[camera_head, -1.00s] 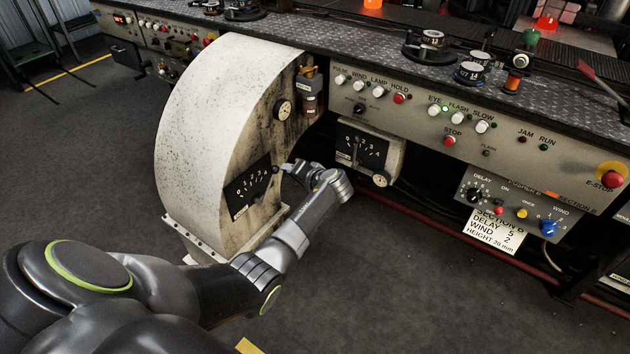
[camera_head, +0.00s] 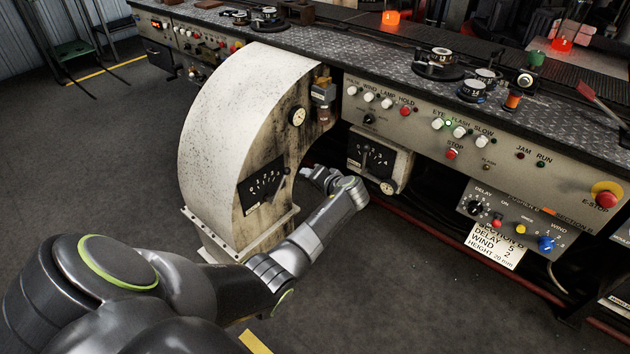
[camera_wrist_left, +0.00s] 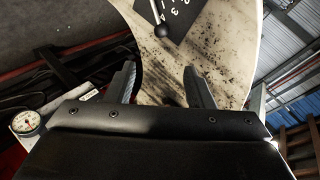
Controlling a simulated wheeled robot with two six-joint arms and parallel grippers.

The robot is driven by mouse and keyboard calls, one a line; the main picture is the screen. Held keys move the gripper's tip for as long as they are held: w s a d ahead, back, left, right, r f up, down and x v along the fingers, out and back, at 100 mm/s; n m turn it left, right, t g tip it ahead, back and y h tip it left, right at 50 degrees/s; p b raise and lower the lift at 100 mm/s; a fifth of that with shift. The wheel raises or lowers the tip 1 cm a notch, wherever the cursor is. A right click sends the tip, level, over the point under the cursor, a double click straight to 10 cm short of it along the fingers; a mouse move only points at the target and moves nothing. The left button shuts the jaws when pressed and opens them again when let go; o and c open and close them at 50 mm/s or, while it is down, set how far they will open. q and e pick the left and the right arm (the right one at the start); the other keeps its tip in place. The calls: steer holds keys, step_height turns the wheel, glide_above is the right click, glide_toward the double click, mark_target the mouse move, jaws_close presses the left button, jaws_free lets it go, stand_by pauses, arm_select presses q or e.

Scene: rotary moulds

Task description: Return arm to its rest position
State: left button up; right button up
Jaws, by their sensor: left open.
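My left arm reaches in from the lower left of the head view. My left gripper (camera_head: 306,172) is at the right side of a curved, cream-coloured, stained housing (camera_head: 222,120). In the left wrist view my left gripper (camera_wrist_left: 160,84) is open, with nothing between its two fingers. A lever with a dark ball knob (camera_wrist_left: 166,31) lies ahead of the fingers, apart from them, over a black numbered plate (camera_wrist_left: 183,14). In the head view the knob (camera_head: 288,171) is just left of the gripper, beside the numbered plate (camera_head: 263,187). My right gripper is not in view.
A control panel (camera_head: 515,157) with buttons runs along the bench to the right. A second numbered plate (camera_head: 371,157) is behind and right of my gripper. A red pipe (camera_head: 450,242) runs low under the bench. The dark floor (camera_head: 400,300) in front is clear.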

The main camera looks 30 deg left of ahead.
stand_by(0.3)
arm_select(q)
steer(key=s+d+f+m+g+h, duration=0.1)
steer(key=s+d+f+h, duration=0.15)
steer(key=s+f, duration=1.05)
steer(key=s+d+f+m+g+h, duration=0.15)
steer(key=s+f+h, duration=0.25)
steer(key=s+f, duration=0.95)
steer(key=s+d+f+n+g+h, duration=0.15)
steer(key=s+f, duration=0.25)
steer(key=s, duration=0.5)
steer(key=s+d+f+t+h, duration=0.1)
steer(key=s+d+f, duration=0.25)
steer(key=s, duration=0.45)
steer(key=s+d+f+n+g+h, duration=0.1)
steer(key=s+f, duration=0.3)
steer(key=s, duration=0.5)
steer(key=s+r+p, duration=0.3)
steer(key=r+p, duration=0.5)
steer(key=p, duration=0.4)
steer(key=shift+d+r+p, duration=0.15)
steer(key=shift+d+p, duration=0.05)
steer(key=shift+p, duration=0.15)
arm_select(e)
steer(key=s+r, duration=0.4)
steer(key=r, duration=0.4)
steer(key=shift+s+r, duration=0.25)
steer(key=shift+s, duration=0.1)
